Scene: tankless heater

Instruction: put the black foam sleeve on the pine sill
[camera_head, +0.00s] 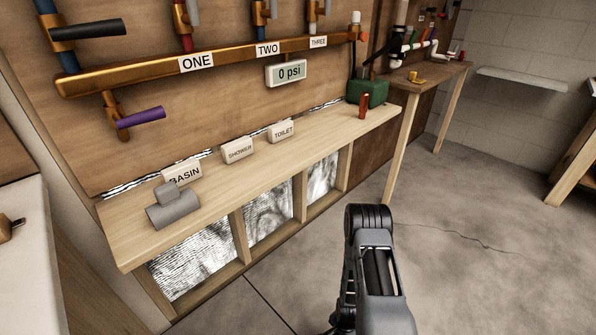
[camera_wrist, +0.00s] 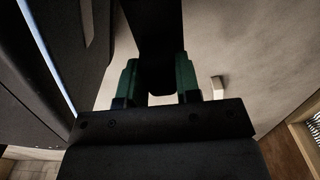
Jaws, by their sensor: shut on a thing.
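My gripper (camera_wrist: 158,82) shows in the wrist view, with green fingers shut on the black foam sleeve (camera_wrist: 153,35). The sleeve is a dark shape between and beyond the fingers; its far end runs out of the picture. In the head view my arm stands at the lower middle, in front of the sill and to its right; I cannot make out the fingers there. The pine sill (camera_head: 235,180) is a long pale wooden ledge below the pipe board, running from front left to back right.
The sill's front middle is clear.

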